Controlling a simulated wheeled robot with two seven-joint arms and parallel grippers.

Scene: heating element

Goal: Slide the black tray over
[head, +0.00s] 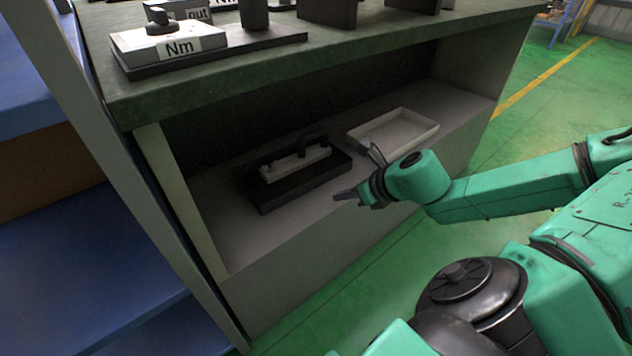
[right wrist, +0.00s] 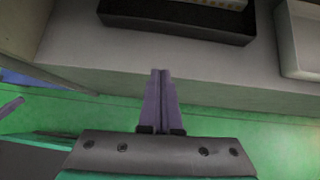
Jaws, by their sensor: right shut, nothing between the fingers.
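The black tray (head: 272,205) lies on the grey shelf under the workbench top, with a white fixture (head: 295,163) on it. Its front edge also shows at the top of the right wrist view (right wrist: 175,22). My right gripper (head: 340,196) is shut and empty, in front of the tray's right front corner. In the right wrist view its closed fingers (right wrist: 161,75) point toward the tray, with a gap of bare shelf between them and its edge. My left gripper is not in view.
A white tray (head: 408,142) sits on the shelf to the right of the black tray. A side panel (head: 180,195) closes the shelf at left. Bare shelf (head: 235,240) lies in front.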

